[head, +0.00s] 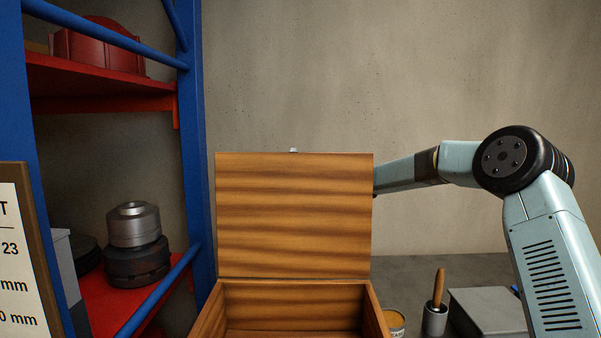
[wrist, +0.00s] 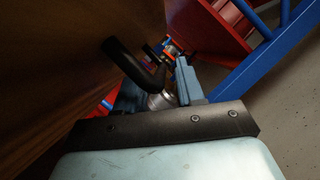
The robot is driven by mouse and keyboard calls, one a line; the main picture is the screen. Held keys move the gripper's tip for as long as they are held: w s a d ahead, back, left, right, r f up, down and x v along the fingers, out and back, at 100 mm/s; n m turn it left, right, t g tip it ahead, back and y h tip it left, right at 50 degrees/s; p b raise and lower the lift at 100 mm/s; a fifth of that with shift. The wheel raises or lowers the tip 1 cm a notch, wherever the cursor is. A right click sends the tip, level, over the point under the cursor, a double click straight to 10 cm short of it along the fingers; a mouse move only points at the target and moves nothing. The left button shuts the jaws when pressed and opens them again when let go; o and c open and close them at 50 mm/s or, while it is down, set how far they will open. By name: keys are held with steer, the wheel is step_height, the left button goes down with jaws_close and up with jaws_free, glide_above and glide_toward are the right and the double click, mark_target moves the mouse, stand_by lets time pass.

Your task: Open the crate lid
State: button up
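The wooden crate (head: 294,303) stands at the bottom middle of the head view. Its lid (head: 294,215) stands up at the back edge, and the crate is open at the top. In the wrist view the lid's wood (wrist: 55,60) fills the left side, with a black bent handle (wrist: 132,65) sticking out of it. My gripper (wrist: 160,90) is beside this handle, its fingers apart, with a silvery thing showing through the gap. The handle overlaps the left finger in view; I cannot tell whether they touch. In the head view the lid hides my gripper.
A blue and red shelf rack (head: 190,150) stands close on the left, holding metal rotor parts (head: 133,225) and a red housing (head: 100,48). On the right are a tin (head: 395,320), a cup with a wooden-handled tool (head: 436,305) and a grey box (head: 487,312).

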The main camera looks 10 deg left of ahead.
jaws_close()
stand_by(0.3)
steer(key=shift+s+a, duration=0.1)
steer(key=shift+s, duration=0.05)
